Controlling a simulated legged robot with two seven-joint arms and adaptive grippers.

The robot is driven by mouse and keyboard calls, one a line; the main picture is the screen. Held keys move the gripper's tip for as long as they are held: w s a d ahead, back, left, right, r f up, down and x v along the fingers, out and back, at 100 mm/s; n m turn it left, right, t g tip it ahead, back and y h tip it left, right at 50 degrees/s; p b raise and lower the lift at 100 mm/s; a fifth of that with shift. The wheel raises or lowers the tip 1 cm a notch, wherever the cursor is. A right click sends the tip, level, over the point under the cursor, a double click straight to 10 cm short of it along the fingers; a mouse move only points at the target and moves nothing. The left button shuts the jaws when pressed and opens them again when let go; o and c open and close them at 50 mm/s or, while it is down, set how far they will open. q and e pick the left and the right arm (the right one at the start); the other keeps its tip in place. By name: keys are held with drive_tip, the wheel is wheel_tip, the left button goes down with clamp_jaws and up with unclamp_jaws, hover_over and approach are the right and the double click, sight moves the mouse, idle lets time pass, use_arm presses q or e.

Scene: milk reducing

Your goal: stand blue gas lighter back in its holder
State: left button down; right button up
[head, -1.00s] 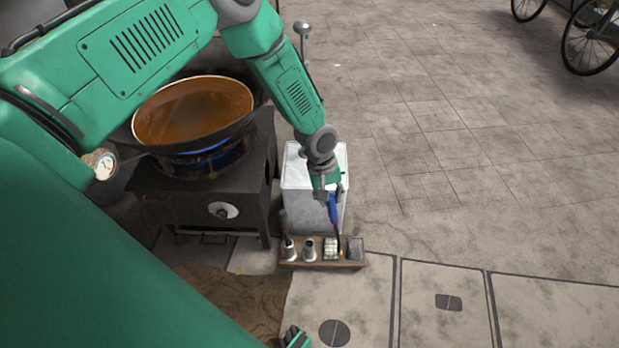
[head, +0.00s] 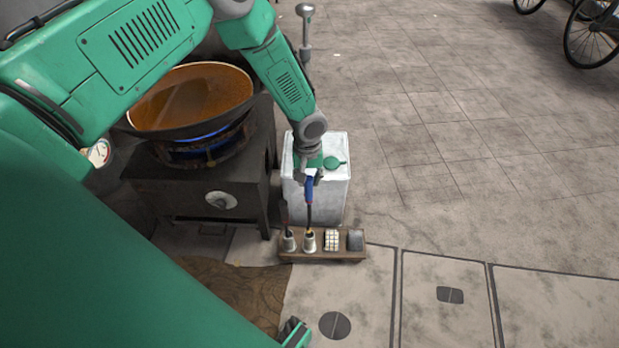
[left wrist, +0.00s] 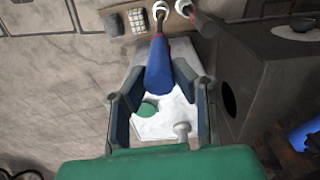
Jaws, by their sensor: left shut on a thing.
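The blue gas lighter (head: 309,190) is held upright in my left gripper (head: 312,176), its thin dark rod pointing down. The rod's lower end meets the mouth of the second metal cup (head: 309,242) on the wooden holder rack (head: 325,257). I cannot tell how deep it sits. In the left wrist view the lighter's blue handle (left wrist: 159,70) lies between the two fingers of the left gripper (left wrist: 161,88), its far end at a cup (left wrist: 160,12).
The left cup (head: 289,243) holds another dark-handled tool. A pale gridded block (head: 331,240) and a grey block (head: 355,240) sit on the rack's right. A white container (head: 330,190) with a green cap stands behind.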

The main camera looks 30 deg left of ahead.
sight(311, 201)
use_arm(q)
drive_tip(key=shift+d+f+b, duration=0.2)
drive_tip(key=shift+f+b, duration=0.15)
drive_tip(key=shift+f, duration=0.2)
drive_tip(key=shift+d+f+b, duration=0.2)
drive_tip(key=shift+f+b, duration=0.15)
drive_tip(key=shift+f, duration=0.15)
drive_tip(key=shift+d+f+b, duration=0.1)
drive_tip(key=shift+f+b, duration=0.35)
drive_tip(key=shift+f, duration=0.15)
drive_tip(key=shift+a+f+b, duration=0.15)
drive_tip(key=shift+f+b, duration=0.35)
drive_tip(key=shift+f, duration=0.25)
drive_tip(key=shift+a+f+b, duration=0.15)
drive_tip(key=shift+f+b, duration=0.3)
drive_tip(key=shift+f, duration=0.3)
drive_tip(key=shift+d+f+b, duration=0.2)
drive_tip(key=shift+f+b, duration=0.95)
drive_tip(key=shift+f, duration=0.4)
drive_tip(key=shift+a+f+b, duration=0.15)
drive_tip(key=shift+f+b, duration=0.2)
drive_tip(key=shift+f, duration=0.2)
drive_tip(key=c, duration=1.2)
unclamp_jaws()
drive_tip(key=shift+r, duration=0.1)
